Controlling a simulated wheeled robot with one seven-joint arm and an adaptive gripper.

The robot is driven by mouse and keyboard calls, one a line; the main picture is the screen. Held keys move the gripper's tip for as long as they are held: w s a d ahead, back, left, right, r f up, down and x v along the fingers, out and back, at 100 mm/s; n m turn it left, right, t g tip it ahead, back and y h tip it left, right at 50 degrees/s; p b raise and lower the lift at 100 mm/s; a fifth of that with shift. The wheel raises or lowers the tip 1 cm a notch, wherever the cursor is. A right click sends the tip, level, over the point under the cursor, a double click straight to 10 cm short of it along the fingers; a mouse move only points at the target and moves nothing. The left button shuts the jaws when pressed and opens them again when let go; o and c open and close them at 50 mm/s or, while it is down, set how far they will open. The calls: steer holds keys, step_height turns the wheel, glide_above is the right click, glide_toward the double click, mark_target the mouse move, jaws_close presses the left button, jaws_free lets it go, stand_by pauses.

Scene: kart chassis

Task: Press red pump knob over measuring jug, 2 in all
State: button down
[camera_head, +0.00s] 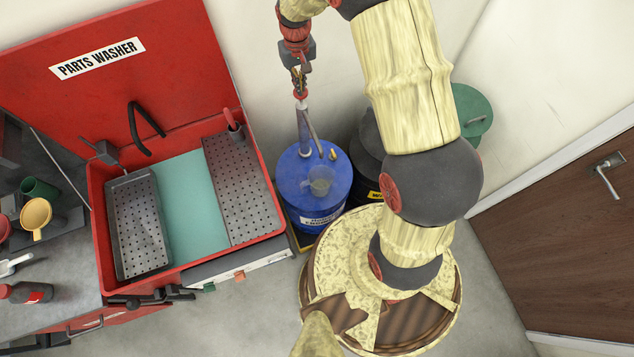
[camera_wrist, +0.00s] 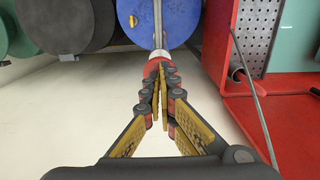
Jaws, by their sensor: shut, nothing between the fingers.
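The blue drum (camera_head: 335,200) stands beside the red parts washer, with a pale pump column (camera_head: 304,130) rising from its top. The red pump knob (camera_head: 300,94) sits on top of that column. A clear measuring jug (camera_head: 320,181) rests on the drum lid near the pump. My gripper (camera_head: 299,84) is shut and empty, pointing down right over the knob. In the wrist view the closed fingertips (camera_wrist: 163,82) partly cover the red knob (camera_wrist: 152,67), with the blue drum (camera_wrist: 182,22) beyond. I cannot tell whether the fingertips touch the knob.
The red parts washer (camera_head: 98,205) stands left of the drum, with a perforated tray (camera_head: 137,224) in its basin. A black drum (camera_head: 370,142) and a green drum (camera_head: 474,112) stand to the right. A brown door (camera_head: 570,235) is at far right. Floor shows in front.

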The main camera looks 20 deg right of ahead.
steer(key=shift+s+f+b, duration=0.15)
steer(key=shift+f+b, duration=1.05)
steer(key=shift+f, duration=0.95)
steer(key=shift+r, duration=0.2)
steer(key=shift+r+p, duration=1.65)
steer(key=shift+r, duration=1.3)
step_height(320, 180, up, 6)
steer(key=p, duration=0.3)
